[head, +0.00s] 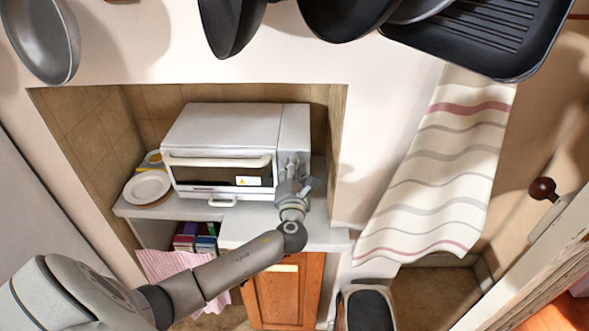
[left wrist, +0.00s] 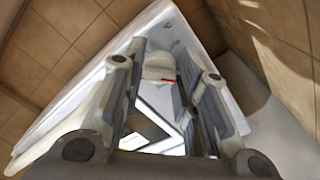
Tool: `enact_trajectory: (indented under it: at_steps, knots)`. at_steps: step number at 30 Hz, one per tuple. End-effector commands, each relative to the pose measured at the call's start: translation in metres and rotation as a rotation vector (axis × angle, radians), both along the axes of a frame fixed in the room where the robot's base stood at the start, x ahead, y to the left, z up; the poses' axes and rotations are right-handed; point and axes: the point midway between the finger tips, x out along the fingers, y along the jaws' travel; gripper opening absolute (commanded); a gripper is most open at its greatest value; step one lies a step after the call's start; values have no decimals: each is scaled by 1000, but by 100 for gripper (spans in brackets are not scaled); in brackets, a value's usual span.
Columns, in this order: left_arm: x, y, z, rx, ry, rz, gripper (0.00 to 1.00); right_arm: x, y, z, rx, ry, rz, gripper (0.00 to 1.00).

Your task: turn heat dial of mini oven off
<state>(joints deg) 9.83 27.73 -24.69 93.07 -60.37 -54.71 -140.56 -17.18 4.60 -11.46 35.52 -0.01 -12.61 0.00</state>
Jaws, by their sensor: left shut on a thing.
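The white mini oven (head: 222,126) stands in the tiled niche with its glass door closed. My left gripper (head: 293,167) is at the control panel on the right of the oven front and covers most of it in the head view. In the left wrist view, a pale dial (left wrist: 158,68) with a red mark lies between my two left fingers, which are shut on it. Its exact setting cannot be read, and any other dials on the panel are hidden. My right gripper is in neither view.
White plates (head: 147,187) stand left of the oven on the counter (head: 325,232). Below are books (head: 195,238), a pink cloth (head: 168,264) and a wooden cabinet door (head: 285,292). Dark pans (head: 232,22) hang above. A striped towel (head: 440,170) hangs at right.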

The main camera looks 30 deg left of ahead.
Motion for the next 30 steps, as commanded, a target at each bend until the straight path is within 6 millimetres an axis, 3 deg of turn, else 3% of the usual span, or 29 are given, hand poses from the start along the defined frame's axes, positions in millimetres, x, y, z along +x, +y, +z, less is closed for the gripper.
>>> enact_trajectory:
  at_steps: [11, 30]
  knots:
    - [0, 0, 0, -122, -74, 1, 5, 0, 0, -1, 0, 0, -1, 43]
    - [-2, 2, -1, -629, -384, 2, 5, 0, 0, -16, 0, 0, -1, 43]
